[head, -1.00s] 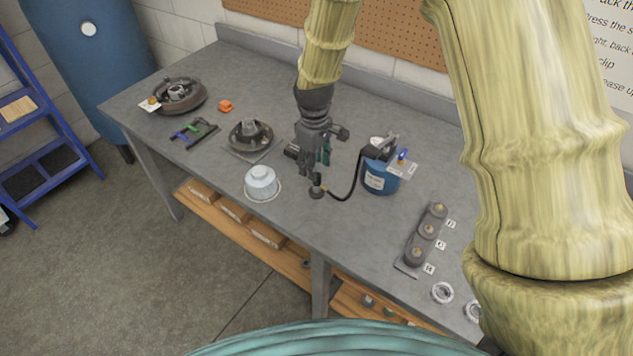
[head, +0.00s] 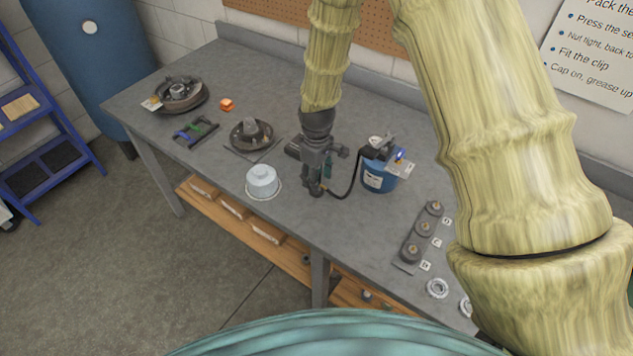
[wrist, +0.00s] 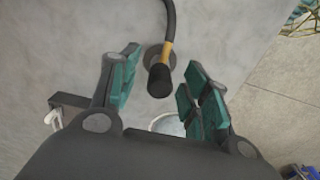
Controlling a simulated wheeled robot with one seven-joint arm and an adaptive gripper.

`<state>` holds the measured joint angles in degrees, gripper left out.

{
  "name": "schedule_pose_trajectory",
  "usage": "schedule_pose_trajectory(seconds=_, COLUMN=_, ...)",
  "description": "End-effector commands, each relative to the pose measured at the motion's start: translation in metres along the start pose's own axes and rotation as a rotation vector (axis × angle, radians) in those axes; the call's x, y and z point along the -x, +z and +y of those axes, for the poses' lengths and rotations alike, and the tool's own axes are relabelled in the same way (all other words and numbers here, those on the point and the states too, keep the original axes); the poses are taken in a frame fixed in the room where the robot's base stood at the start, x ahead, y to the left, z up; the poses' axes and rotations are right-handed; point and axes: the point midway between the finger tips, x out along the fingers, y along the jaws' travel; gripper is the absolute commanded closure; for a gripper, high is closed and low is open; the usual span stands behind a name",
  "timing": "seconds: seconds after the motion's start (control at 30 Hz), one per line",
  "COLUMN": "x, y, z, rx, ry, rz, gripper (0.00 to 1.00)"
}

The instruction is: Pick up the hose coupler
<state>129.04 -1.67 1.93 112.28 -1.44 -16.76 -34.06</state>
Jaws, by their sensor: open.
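The hose coupler (wrist: 159,82) is the black end piece with a brass-coloured section on the black hose (wrist: 171,18). In the wrist view it lies between the two teal-padded fingers of my gripper (wrist: 160,70), with a visible gap on each side. My gripper is open and empty. A round grey base shows just behind the coupler. In the head view my gripper (head: 315,188) is low over the bench and hides most of the coupler. The hose (head: 354,184) curves from there to the blue grease bucket (head: 372,182).
On the grey bench (head: 283,226), a white-blue round cap (head: 262,180) stands left of my gripper. A hub on a plate (head: 250,136) is behind it. A row of dark knobs on a strip (head: 413,250) and pale rings (head: 437,288) are at the right.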

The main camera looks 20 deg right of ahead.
Motion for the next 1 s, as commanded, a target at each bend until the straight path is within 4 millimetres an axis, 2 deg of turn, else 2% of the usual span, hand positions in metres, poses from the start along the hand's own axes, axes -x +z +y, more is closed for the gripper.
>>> schedule_pose_trajectory(seconds=0.07, x=0.0, y=0.0, z=0.0, rx=0.0, ry=0.0, rz=0.0, gripper=0.53)
schedule_pose_trajectory(seconds=0.33, x=0.0, y=0.0, z=0.0, rx=0.0, ry=0.0, rz=0.0, gripper=1.0)
schedule_pose_trajectory(seconds=0.73, x=0.003, y=0.0, z=0.0, rx=0.0, ry=0.001, rz=0.001, gripper=1.0)
schedule_pose_trajectory(seconds=1.0, x=0.021, y=-0.001, z=0.001, rx=0.0, ry=0.002, rz=0.003, gripper=1.0)
